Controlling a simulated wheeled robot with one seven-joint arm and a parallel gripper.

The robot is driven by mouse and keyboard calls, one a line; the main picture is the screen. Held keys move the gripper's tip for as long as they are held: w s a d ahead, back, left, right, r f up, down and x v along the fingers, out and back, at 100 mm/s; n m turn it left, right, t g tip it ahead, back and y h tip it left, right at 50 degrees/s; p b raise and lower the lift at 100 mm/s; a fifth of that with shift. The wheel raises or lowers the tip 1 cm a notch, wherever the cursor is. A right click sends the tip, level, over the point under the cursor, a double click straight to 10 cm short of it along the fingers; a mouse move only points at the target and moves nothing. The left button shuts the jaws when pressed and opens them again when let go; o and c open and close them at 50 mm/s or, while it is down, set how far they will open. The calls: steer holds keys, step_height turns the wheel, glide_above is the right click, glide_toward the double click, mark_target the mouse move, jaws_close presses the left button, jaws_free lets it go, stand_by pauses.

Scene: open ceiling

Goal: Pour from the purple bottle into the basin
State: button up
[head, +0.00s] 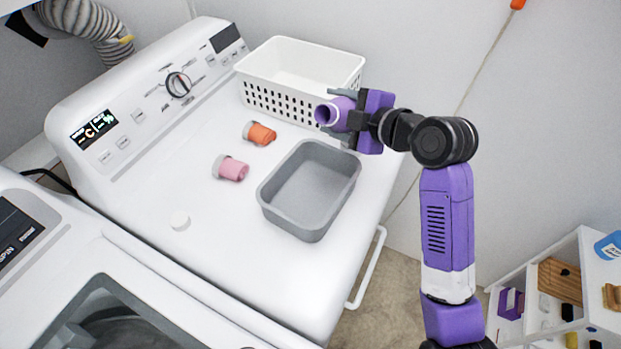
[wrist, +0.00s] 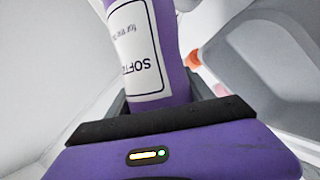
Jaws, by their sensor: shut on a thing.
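My gripper (head: 342,112) is shut on the purple bottle (head: 330,114) and holds it up above the white machine's top. The bottle is tipped well over, with its open mouth pointing left in the head view. Its white label shows in the wrist view (wrist: 138,48), between the jaws. The grey basin (head: 310,190) stands on the machine top, just below the bottle in the head view. Its visible inside looks empty. I cannot tell whether the mouth is over the basin, and I see no liquid coming out.
A white perforated basket (head: 300,105) stands behind the bottle. An orange bottle (head: 260,133) and a pink bottle (head: 231,168) lie left of the basin. The machine top (head: 245,255) is clear in front. A shelf unit (head: 590,270) stands at lower right.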

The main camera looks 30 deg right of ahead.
steer(key=shift+d+f+n+b, duration=0.15)
steer(key=shift+n+b, duration=0.15)
steer(key=shift+b, duration=0.25)
steer(key=shift+w+d+f+n+t+h+b, duration=0.15)
steer(key=shift+f+n+h+b, duration=0.2)
steer(key=shift+b, duration=0.45)
steer(key=shift+d+f+n+t+h+b, duration=0.2)
steer(key=shift+f+b, duration=0.25)
steer(key=shift+b, duration=0.35)
steer(key=shift+s+a+n+t+h+b, duration=0.1)
steer(key=shift+a+n+t+h+b, duration=0.1)
steer(key=shift+a+n+b, duration=0.25)
steer(key=shift+s+a+n+t+h+b, duration=0.1)
steer(key=shift+a+n+h+b, duration=0.1)
steer(key=shift+b, duration=0.4)
steer(key=shift+f+n+t+h+b, duration=0.15)
steer(key=shift+n+t+h+b, duration=0.35)
steer(key=shift+n+b, duration=1.15)
steer(key=shift+s+a+f+n+t+b, duration=0.15)
steer(key=shift+a+n+t+b, duration=0.25)
steer(key=shift+b, duration=1.95)
steer(key=shift+d, duration=0.1)
